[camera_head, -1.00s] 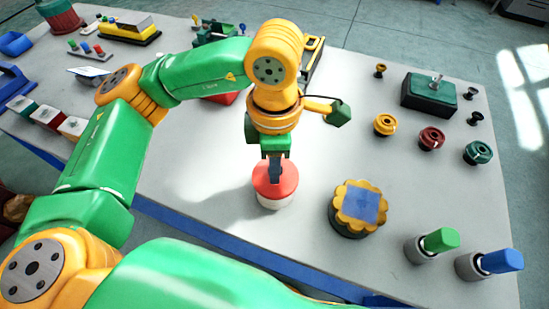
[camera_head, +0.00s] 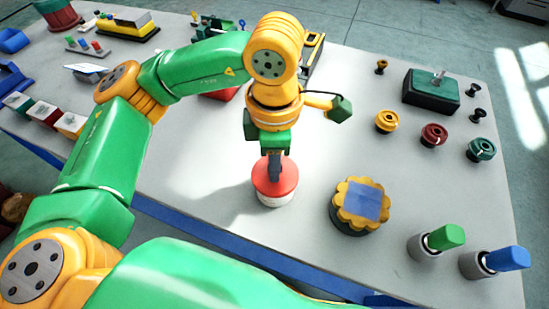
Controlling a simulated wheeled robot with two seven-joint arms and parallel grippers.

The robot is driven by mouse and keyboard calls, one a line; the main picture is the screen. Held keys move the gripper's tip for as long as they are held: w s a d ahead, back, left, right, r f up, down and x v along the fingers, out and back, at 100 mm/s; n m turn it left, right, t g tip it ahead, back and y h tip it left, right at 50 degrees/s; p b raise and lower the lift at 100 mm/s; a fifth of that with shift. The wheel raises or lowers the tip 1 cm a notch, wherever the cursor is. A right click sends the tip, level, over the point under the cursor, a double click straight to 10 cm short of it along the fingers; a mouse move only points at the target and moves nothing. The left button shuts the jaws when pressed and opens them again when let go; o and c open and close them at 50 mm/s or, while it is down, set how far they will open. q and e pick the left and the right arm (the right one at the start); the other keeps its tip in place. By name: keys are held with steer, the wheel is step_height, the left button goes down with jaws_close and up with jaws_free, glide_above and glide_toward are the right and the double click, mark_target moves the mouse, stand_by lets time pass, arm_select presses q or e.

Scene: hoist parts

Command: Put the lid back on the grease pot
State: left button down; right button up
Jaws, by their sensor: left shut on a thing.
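The red lid (camera_head: 288,178) sits over the white grease pot (camera_head: 273,200) near the front middle of the table. It looks level and covers the pot's top. Whether it is fully seated or slightly above the rim I cannot tell. My left gripper (camera_head: 274,172) points down from above and is shut on the lid at its middle; the fingers hide the part they grip. My right gripper is not in view.
A yellow scalloped piece with a blue square top (camera_head: 362,204) stands just right of the pot. Green (camera_head: 446,237) and blue (camera_head: 506,258) handled tools stand at the front right. Yellow, red and green round parts lie behind them. The table's front edge is close.

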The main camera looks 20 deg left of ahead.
arm_select(q)
steer(key=shift+f+b, duration=0.15)
steer(key=shift+b, duration=0.25)
stand_by(0.7)
steer(key=shift+b, duration=0.5)
stand_by(0.4)
steer(key=c, duration=0.5)
jaws_free()
steer(key=shift+o, duration=0.2)
steer(key=o, duration=0.4)
